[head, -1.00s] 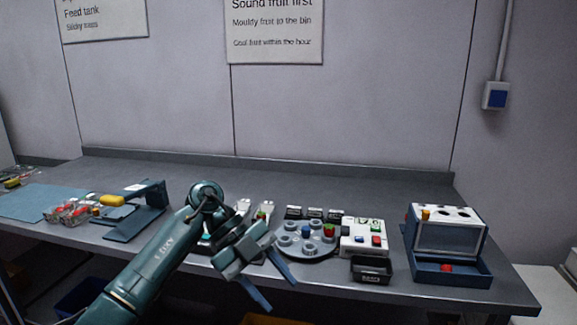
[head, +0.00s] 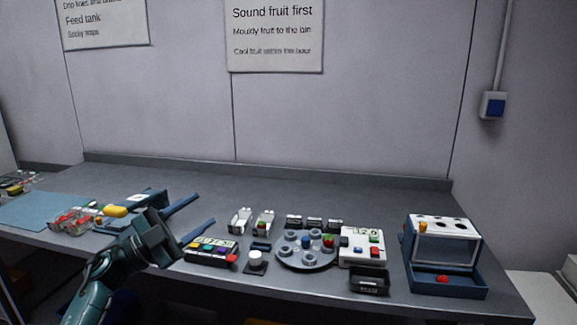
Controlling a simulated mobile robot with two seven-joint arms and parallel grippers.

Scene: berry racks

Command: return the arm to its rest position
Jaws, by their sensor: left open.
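My left arm comes in from the lower left of the head view. My left gripper (head: 198,220) is open, its two blue fingers spread and pointing right, with nothing between them. It is in front of the blue stand (head: 148,198) and hides part of it. The panel with coloured keys (head: 212,250) is just to the right of and below the fingers. My right gripper does not show.
A grey worktable (head: 330,178) runs along the wall. On it are a round grey tray with cups (head: 306,262), a white button box (head: 362,247), a dark bin (head: 369,281) and a blue-white box (head: 445,253). A blue mat (head: 35,208) lies left. The table's back strip is clear.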

